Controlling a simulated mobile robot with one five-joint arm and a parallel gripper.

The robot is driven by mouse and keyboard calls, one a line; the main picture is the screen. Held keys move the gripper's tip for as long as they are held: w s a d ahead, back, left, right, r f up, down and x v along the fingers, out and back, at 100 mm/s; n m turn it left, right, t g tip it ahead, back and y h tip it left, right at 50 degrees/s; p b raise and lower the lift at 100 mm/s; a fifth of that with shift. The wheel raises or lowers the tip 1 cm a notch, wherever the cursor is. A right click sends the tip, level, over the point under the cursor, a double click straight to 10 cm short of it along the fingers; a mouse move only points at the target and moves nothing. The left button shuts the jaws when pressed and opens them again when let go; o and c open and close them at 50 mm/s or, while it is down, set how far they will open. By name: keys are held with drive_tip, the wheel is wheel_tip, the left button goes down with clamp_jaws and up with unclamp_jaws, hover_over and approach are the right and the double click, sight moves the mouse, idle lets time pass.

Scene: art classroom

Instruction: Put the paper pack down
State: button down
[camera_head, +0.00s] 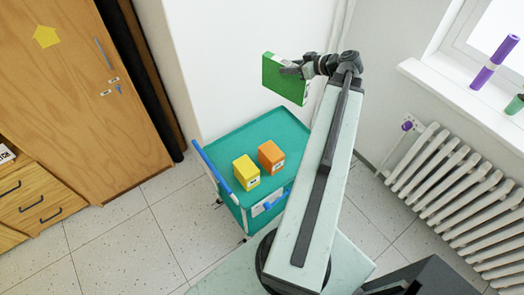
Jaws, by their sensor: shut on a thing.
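My gripper (291,70) is shut on a green paper pack (283,80). It holds the pack upright and slightly tilted, in the air above the far right part of a teal cart (222,148). The pack is apart from the cart's top. The far fingers are partly hidden by the pack and the wrist.
A yellow box (246,172) and an orange box (271,157) stand side by side on the cart. The cart's top is bare around them, mostly behind and to the left. A wall is close behind the cart. A radiator (455,185) and windowsill (470,95) are at the right; a wooden door (75,90) is at the left.

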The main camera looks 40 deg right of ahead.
wheel_tip(320, 180, down, 38)
drive_tip(key=w+d+n+y+b, duration=0.1)
drive_tip(key=d+b, duration=0.1)
drive_tip(key=b, duration=3.5)
drive_tip(key=shift+w+r+n+y+b, duration=0.2)
drive_tip(key=shift+w+n+y+b, duration=0.1)
drive_tip(key=c, duration=1)
unclamp_jaws()
drive_tip(key=p+v, duration=0.6)
drive_tip(key=v, duration=0.6)
drive_tip(key=shift+r, duration=0.25)
